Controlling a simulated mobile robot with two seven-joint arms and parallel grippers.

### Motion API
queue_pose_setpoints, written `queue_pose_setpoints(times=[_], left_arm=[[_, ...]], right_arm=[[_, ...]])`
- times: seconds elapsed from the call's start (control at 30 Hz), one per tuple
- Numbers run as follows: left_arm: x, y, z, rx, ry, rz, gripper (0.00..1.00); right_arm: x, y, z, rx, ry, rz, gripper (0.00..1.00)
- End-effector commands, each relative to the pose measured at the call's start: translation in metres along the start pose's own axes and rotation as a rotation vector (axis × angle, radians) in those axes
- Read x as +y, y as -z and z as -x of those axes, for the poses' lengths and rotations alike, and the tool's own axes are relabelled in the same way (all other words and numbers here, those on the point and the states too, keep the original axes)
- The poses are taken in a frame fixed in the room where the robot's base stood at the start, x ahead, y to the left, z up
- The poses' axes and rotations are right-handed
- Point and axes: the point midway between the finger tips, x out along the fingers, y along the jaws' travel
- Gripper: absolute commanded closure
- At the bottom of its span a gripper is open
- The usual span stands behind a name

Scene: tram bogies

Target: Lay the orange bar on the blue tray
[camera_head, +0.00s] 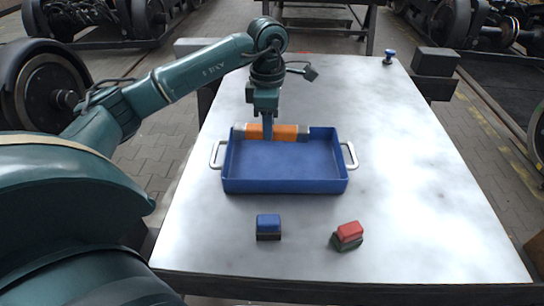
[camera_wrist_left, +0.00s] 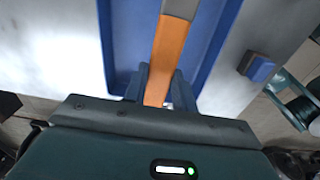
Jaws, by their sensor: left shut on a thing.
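The orange bar (camera_head: 285,132) has grey ends and lies crosswise at the far side of the blue tray (camera_head: 285,187). My left gripper (camera_head: 267,133) comes down from above and is shut on the bar's middle. In the left wrist view the bar (camera_wrist_left: 170,45) runs away from between the fingers (camera_wrist_left: 157,88), over the tray's blue floor (camera_wrist_left: 205,30). Whether the bar touches the tray floor or hangs just above it, I cannot tell. The tray has a metal handle on each side. My right gripper is not in view.
A blue-topped block (camera_head: 268,226) and a red-topped block (camera_head: 347,235) sit on the table (camera_head: 420,220) in front of the tray. A small blue knob-like object (camera_head: 389,56) stands at the far right. The table's right side is clear. Wheelsets stand around on the paved floor.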

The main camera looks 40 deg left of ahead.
Motion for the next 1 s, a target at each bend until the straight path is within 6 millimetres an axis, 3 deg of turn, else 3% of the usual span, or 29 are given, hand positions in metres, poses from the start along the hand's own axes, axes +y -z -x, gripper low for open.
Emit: queue_pose_setpoints(times=[0.13,0.6,0.97,1.0], left_arm=[[-0.001,0.001,-0.030,0.002,0.004,0.002,1.00],[-0.001,0.000,-0.081,0.000,0.002,0.002,1.00],[0.000,0.000,-0.086,0.000,0.000,0.002,1.00],[0.000,0.000,-0.085,0.000,0.000,0.002,0.71]], right_arm=[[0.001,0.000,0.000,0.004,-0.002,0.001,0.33],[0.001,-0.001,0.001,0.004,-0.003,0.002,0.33],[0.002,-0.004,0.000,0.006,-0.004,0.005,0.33],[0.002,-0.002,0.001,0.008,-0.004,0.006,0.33]])
